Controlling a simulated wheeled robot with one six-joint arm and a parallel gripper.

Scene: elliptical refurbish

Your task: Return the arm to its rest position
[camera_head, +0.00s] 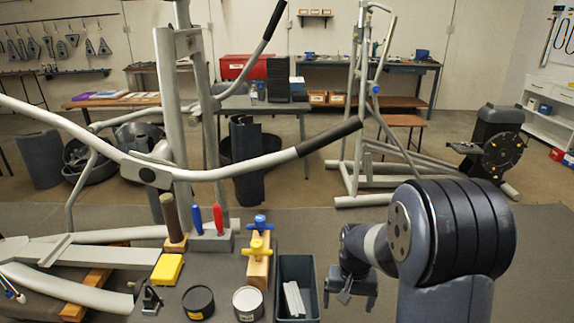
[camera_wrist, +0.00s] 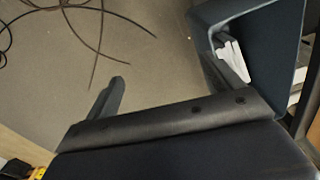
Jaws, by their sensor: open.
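My arm (camera_head: 450,235) is at the right foreground of the head view, bent, with its thick dark joint nearest the camera. My gripper (camera_head: 350,292) hangs at the arm's end, just right of a dark bin. In the wrist view my gripper (camera_wrist: 165,85) shows two dark fingers spread apart with nothing between them. Floor shows beyond the fingers.
The dark bin (camera_head: 283,277) holds light bars (camera_head: 294,299); it also shows in the wrist view (camera_wrist: 265,50). Left of it are a can (camera_head: 248,304), yellow and blue T-handled tools on a wooden block (camera_head: 258,272), and a grey frame (camera_head: 172,110). Cables (camera_wrist: 75,15) lie on the floor.

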